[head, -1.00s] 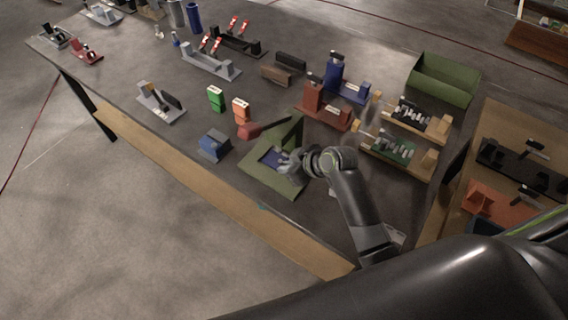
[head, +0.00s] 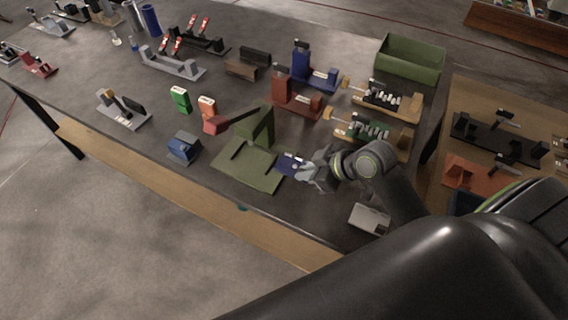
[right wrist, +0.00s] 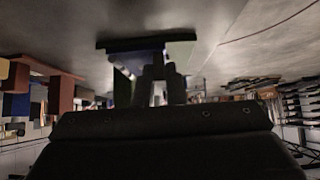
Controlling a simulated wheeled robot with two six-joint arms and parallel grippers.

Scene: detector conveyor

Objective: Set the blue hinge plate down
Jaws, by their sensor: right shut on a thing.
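The blue hinge plate (head: 288,163) is a small flat dark blue piece at the right edge of a green fixture (head: 243,173). My right gripper (head: 306,170) is shut on the plate's right side. I cannot tell whether the plate touches the fixture or the table. My left gripper is not in view.
A blue block (head: 184,147) stands left of the fixture, with green (head: 180,98) and orange (head: 207,107) pieces behind it. A grey box (head: 369,218) lies near my right forearm. Red (head: 297,97) and blue (head: 317,75) fixtures stand behind. Bare table lies in front of the green fixture.

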